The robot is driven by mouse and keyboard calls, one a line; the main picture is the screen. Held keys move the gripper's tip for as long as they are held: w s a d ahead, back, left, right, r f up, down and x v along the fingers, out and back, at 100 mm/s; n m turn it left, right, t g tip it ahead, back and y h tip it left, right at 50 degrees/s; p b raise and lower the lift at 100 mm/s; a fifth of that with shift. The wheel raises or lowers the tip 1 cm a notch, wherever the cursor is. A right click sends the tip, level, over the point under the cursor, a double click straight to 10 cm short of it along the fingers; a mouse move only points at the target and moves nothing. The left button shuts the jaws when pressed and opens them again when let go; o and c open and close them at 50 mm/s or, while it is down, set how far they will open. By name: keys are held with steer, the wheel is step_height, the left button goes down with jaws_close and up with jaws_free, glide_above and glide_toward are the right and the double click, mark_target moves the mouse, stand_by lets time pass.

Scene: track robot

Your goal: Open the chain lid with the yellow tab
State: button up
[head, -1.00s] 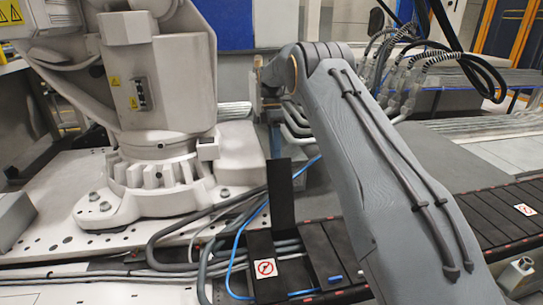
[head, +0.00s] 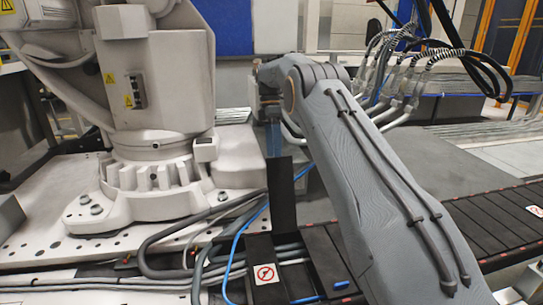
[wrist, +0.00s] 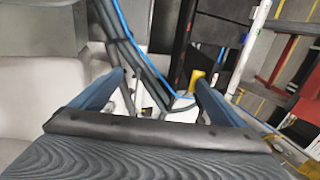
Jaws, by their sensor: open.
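The yellow tab (wrist: 195,79) shows in the wrist view, close by my right fingertip, on or beside a dark chain part (wrist: 183,45). I cannot tell whether the finger touches it. My gripper (wrist: 161,80) is open, with its two blue fingers apart and nothing clearly held. In the head view my gripper (head: 272,138) points down behind an upright black lid (head: 281,195). The yellow tab is not visible in the head view. Closed black chain lids lie at the front, one with a red warning sign (head: 264,273), another with a blue tab (head: 341,285).
A large white robot base (head: 150,175) stands on the left. Grey hoses (head: 165,243) and a blue cable (head: 238,245) run by the chain. More chain lids (head: 490,225) run to the right. Hoses (head: 395,80) hang behind my arm.

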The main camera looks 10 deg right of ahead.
steer(key=shift+o, duration=0.8)
steer(key=shift+w+f+b, duration=0.2)
steer(key=shift+f+b, duration=0.05)
steer(key=shift+f, duration=0.3)
steer(key=shift+w+f+b, duration=0.15)
steer(key=shift+f+b, duration=0.05)
steer(key=shift+f, duration=0.35)
steer(key=shift+w+b, duration=0.1)
steer(key=shift+b, duration=0.2)
steer(key=w+b, duration=0.1)
steer(key=b, duration=0.4)
steer(key=shift+w+f, duration=0.35)
steer(key=shift+w, duration=0.05)
steer(key=shift+w+f, duration=0.2)
steer(key=c, duration=0.7)
steer(key=shift+w+b, duration=0.1)
steer(key=shift+b, duration=0.4)
steer(key=c, duration=0.8)
steer(key=shift+o, duration=0.2)
steer(key=shift+r, duration=0.3)
steer(key=shift+a+r, duration=0.1)
steer(key=shift+r, duration=0.1)
